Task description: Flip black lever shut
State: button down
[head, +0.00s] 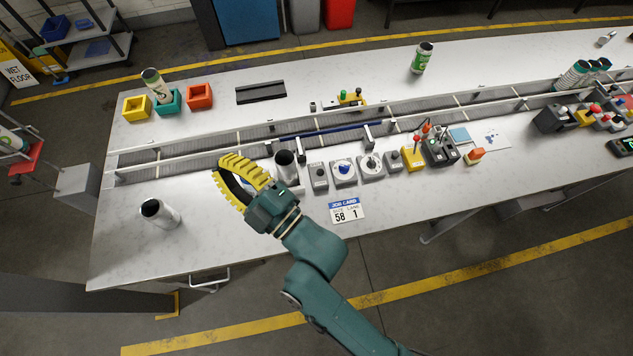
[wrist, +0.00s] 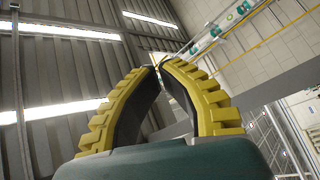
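Control boxes stand in a row along the near side of the conveyor in the head view. A round dial box (head: 371,166) has a small dark piece on top. A black box (head: 439,151) carries upright sticks with red tips. I cannot tell which part is the black lever, or its position. My gripper (head: 219,167) is left of the row, above the table beside a dark-mouthed metal can (head: 286,166), and points left. Its yellow ribbed fingers bow outward and their tips come together, with nothing between them. In the wrist view (wrist: 159,66) the tips also meet, with only walls and ceiling behind.
Yellow (head: 137,108), teal and red bins stand at the back left. A job card (head: 344,210) lies in front of the boxes. The table front between that can and my gripper is clear.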

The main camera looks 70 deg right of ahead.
jog(key=s+d+f+g+h+b, duration=0.1)
jog(key=s+d+f+h+b, duration=0.15)
jog(key=f, duration=0.45)
jog(key=s+d+f+g+h+b, duration=0.1)
jog(key=s+f, duration=0.3)
jog(key=f, duration=0.3)
jog(key=s+d+f+g+h+b, duration=0.1)
jog(key=s+d+f+h, duration=0.15)
jog(key=f, duration=0.45)
jog(key=n+g+h+b, duration=0.2)
jog(key=g+h+b, duration=0.1)
jog(key=g, duration=0.1)
send_near(319, 174)
jog(key=v, duration=0.6)
jog(key=shift+s+f, duration=0.35)
jog(key=shift+r, duration=0.1)
jog(key=shift+w, duration=0.1)
jog(key=b+x, duration=0.2)
jog(key=x, duration=1.2)
jog(key=shift+w+a+r, duration=0.1)
jog(key=shift+a+r, duration=0.05)
jog(key=shift+r, duration=0.1)
jog(key=shift+w+r+t+p, duration=0.15)
jog(key=shift+r+t+p, duration=0.15)
jog(key=shift+p, duration=0.6)
jog(key=shift+f+y+p, duration=0.1)
jog(key=shift+y+p, duration=0.2)
jog(key=shift+p, duration=0.1)
